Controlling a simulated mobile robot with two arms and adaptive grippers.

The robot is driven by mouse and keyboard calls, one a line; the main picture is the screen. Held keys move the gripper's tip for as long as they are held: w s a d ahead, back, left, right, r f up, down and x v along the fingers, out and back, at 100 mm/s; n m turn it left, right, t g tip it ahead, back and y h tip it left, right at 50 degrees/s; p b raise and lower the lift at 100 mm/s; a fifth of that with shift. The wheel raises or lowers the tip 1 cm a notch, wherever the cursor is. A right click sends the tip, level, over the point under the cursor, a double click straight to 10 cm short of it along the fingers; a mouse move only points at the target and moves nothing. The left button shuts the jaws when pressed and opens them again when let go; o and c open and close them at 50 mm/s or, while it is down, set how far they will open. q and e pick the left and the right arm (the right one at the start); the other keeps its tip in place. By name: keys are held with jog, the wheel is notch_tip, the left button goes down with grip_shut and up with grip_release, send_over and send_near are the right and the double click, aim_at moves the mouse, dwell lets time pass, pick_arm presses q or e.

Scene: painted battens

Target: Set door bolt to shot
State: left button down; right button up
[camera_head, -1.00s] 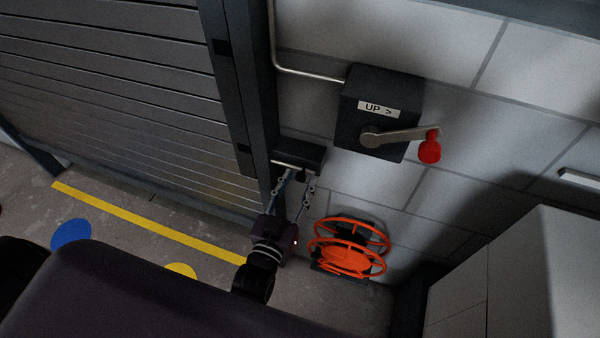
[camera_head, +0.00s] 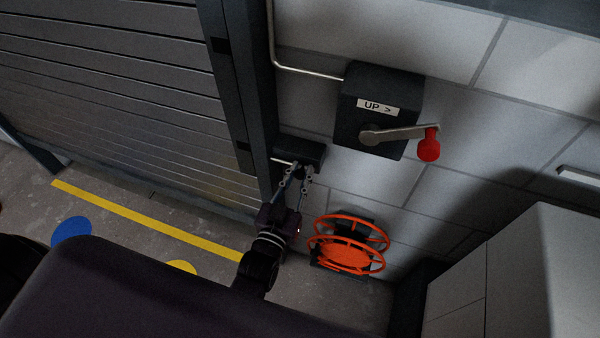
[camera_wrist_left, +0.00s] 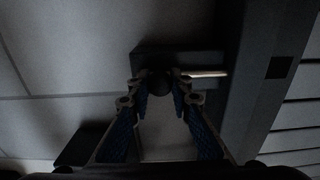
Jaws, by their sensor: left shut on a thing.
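The door bolt is a dark block (camera_head: 309,151) on the wall beside the door frame, with a pale metal rod (camera_head: 283,161) along its lower face. My left gripper (camera_head: 301,171) is at the bolt from below, its two fingers shut on the bolt's dark round knob. In the left wrist view, the knob (camera_wrist_left: 158,82) sits between the fingertips, and the rod (camera_wrist_left: 208,73) runs from there to the right, toward the door frame. The fingers partly hide the knob in the head view. My right gripper is not in view.
A dark box with an "UP >" label (camera_head: 376,107) and a red-knobbed crank (camera_head: 428,148) is above right. An orange wheel reel (camera_head: 347,247) is on the lower wall. The grey slatted door (camera_head: 110,90) fills the left; a white cabinet (camera_head: 540,270) stands at right.

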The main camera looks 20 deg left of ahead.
aim_at(289, 159)
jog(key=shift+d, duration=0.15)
pick_arm(q)
jog(key=shift+a, duration=0.15)
jog(key=a+p, duration=0.1)
jog(key=a, duration=0.3)
jog(key=shift+w+a, duration=0.1)
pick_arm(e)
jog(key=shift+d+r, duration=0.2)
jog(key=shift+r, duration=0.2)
